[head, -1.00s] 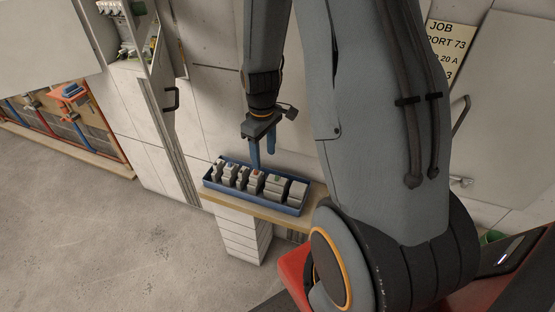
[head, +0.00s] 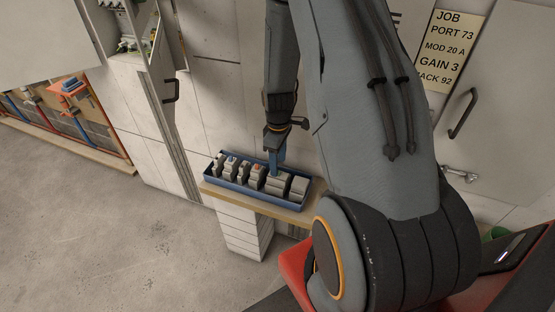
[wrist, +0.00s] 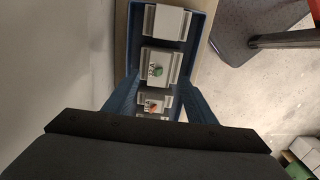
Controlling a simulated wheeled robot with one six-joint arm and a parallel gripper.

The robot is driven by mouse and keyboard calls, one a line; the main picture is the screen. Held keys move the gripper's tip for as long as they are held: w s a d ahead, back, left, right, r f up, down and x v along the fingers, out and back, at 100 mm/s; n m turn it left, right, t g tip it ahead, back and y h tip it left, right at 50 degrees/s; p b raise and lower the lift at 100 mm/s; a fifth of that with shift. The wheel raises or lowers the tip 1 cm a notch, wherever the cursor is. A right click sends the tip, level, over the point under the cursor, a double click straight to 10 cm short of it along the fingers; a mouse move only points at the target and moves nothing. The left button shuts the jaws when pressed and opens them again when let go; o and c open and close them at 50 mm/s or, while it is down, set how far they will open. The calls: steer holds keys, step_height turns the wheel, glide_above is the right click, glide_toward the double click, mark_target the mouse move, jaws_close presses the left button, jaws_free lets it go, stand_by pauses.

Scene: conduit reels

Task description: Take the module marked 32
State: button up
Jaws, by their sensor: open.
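A blue tray (head: 232,190) holds a row of grey modules on a shelf. My gripper (head: 277,168) points down over the right half of the tray. Its blue fingers are open (wrist: 154,92), apart on either side of the row near the red-button and green-button modules. Neither finger visibly grips a module.
The shelf (head: 285,215) sits against a pale wall. A job placard (head: 452,50) hangs on the right, near a door handle (head: 462,114). An open cabinet (head: 140,35) stands at the left. The floor at lower left is clear.

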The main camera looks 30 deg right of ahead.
steer(key=shift+f+b, duration=1.45)
steer(key=shift+f, duration=1.55)
steer(key=c, duration=1.2)
steer(key=shift+r+p, duration=0.8)
steer(key=shift+r, duration=0.3)
steer(key=shift+r+p, duration=2.15)
steer(key=shift+r, duration=0.8)
